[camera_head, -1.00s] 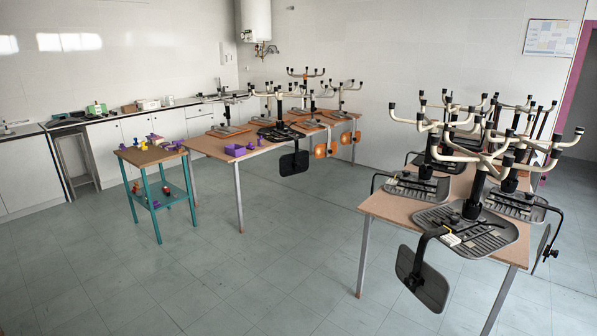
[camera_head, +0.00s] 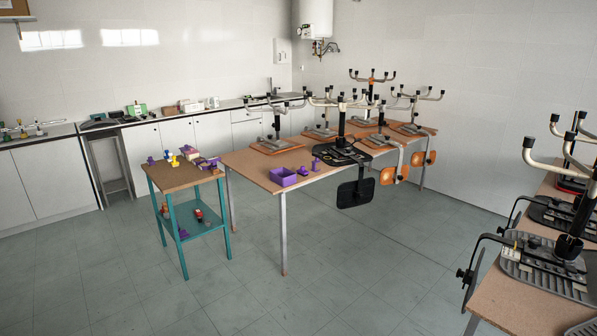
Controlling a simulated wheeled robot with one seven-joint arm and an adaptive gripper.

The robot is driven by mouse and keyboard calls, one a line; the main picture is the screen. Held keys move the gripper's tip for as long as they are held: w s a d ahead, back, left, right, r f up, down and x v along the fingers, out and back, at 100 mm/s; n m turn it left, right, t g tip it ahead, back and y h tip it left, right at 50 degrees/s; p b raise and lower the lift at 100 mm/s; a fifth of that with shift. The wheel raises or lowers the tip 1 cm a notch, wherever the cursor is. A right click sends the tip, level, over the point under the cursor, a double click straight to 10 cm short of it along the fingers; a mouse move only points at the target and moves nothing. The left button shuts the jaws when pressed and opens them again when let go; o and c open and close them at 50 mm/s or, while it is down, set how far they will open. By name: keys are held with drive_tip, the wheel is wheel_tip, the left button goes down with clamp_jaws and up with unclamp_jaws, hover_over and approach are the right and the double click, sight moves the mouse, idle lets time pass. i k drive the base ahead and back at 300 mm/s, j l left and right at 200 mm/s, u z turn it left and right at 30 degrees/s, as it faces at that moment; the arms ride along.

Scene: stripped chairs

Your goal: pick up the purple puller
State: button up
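Several small purple things are in view, and I cannot tell which one is the puller. A small purple piece (camera_head: 303,171) and an upright purple piece (camera_head: 316,163) stand on the long wooden table (camera_head: 245,160), just right of a purple open box (camera_head: 283,177). On the teal stand's wooden top (camera_head: 180,178) are more purple pieces, one at the left back (camera_head: 151,161) and one at the right (camera_head: 207,163). Another purple piece (camera_head: 183,233) lies on its lower shelf. My gripper is not in view.
Upturned stripped chairs (camera_head: 341,150) stand on the long table, with one black seat hanging off its front edge. A second table (camera_head: 505,300) with chairs is at the right front. Counters (camera_head: 60,180) line the back wall. The grey floor (camera_head: 110,290) in front of the stand is clear.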

sight(317, 155)
drive_tip(key=i, duration=2.75)
drive_tip(key=i+z, duration=0.2)
drive_tip(key=i, duration=0.3)
drive_tip(key=i+j+z, duration=0.15)
drive_tip(key=i, duration=0.35)
drive_tip(key=i+j+z, duration=0.2)
drive_tip(key=i, duration=0.3)
drive_tip(key=i+j+z, duration=0.2)
drive_tip(key=i, duration=0.25)
drive_tip(key=i+j+z, duration=0.15)
drive_tip(key=i+j, duration=0.3)
